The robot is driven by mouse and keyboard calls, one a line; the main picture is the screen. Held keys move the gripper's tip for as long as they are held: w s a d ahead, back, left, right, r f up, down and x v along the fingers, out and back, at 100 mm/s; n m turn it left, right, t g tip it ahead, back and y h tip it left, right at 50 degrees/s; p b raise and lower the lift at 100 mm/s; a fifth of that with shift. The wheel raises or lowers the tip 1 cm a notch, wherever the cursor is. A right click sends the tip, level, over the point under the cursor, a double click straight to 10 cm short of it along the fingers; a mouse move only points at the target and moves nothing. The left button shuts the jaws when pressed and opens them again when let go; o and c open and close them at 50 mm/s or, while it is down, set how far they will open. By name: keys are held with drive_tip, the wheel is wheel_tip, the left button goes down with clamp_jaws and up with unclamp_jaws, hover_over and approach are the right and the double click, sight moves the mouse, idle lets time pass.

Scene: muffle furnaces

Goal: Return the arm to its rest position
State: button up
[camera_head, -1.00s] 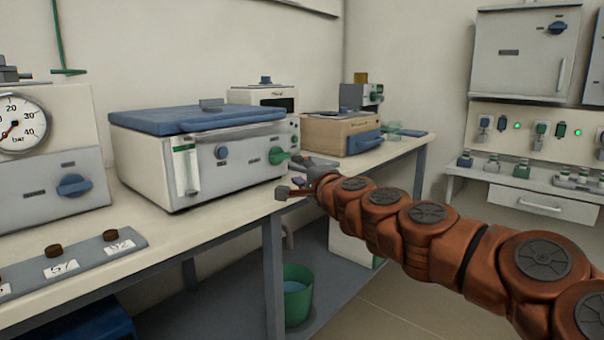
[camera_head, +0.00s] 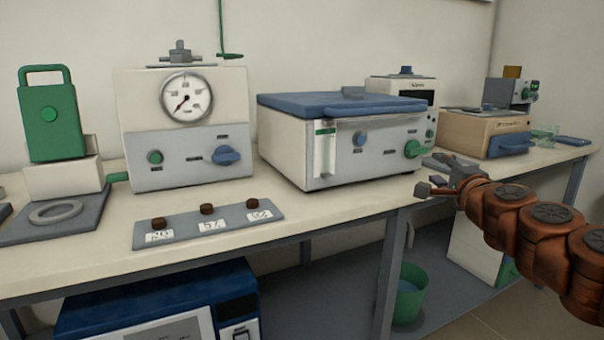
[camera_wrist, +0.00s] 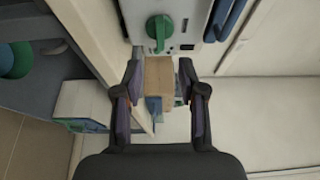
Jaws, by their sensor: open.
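My gripper (camera_head: 447,180) is at the right of the head view, at the end of my copper-coloured arm. It hovers by the bench's front edge, before the right end of the blue-lidded furnace (camera_head: 338,140). Its fingers are apart and nothing is between them. In the wrist view my gripper (camera_wrist: 160,98) shows two open dark fingers. Beyond them a tan box (camera_wrist: 159,75) and a green knob (camera_wrist: 158,28) appear, apart from the fingers.
The bench (camera_head: 335,222) carries a gauge unit (camera_head: 186,125), a strip with brown knobs (camera_head: 208,223), and a wooden-sided box (camera_head: 484,133) at the right. A green bucket (camera_head: 410,294) stands below. Floor is free at the lower right.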

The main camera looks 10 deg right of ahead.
drive_tip(key=a+r+n+y+p, duration=0.45)
drive_tip(key=a+p, duration=0.25)
drive_tip(key=a, duration=0.3)
drive_tip(key=s+a+r+n+g+y+p, duration=0.1)
drive_tip(key=s+a+n+g+y+p, duration=0.1)
drive_tip(key=s+a+n+g+p, duration=0.45)
drive_tip(key=s+a+r+n+g+y+p, duration=0.1)
drive_tip(key=a+n+g+y+p, duration=0.15)
drive_tip(key=a+p, duration=0.7)
drive_tip(key=s+a+n+g+h+p, duration=0.1)
drive_tip(key=s+a+n+g+p, duration=0.1)
drive_tip(key=s+a+p, duration=0.3)
drive_tip(key=s+n+g+h+p, duration=0.1)
drive_tip(key=s+n+g+p, duration=0.15)
drive_tip(key=s, duration=0.35)
drive_tip(key=s+d+r+g+h+p, duration=0.2)
drive_tip(key=s+p, duration=0.3)
drive_tip(key=s, duration=0.3)
drive_tip(key=s+d+r+n+g+h+p, duration=0.1)
drive_tip(key=s+d+r+g+h+p, duration=0.1)
drive_tip(key=s+p, duration=0.4)
drive_tip(key=shift+s+d+r+n+g, duration=0.3)
drive_tip(key=shift+s+d+r+g, duration=0.3)
drive_tip(key=shift+s+d+g, duration=0.55)
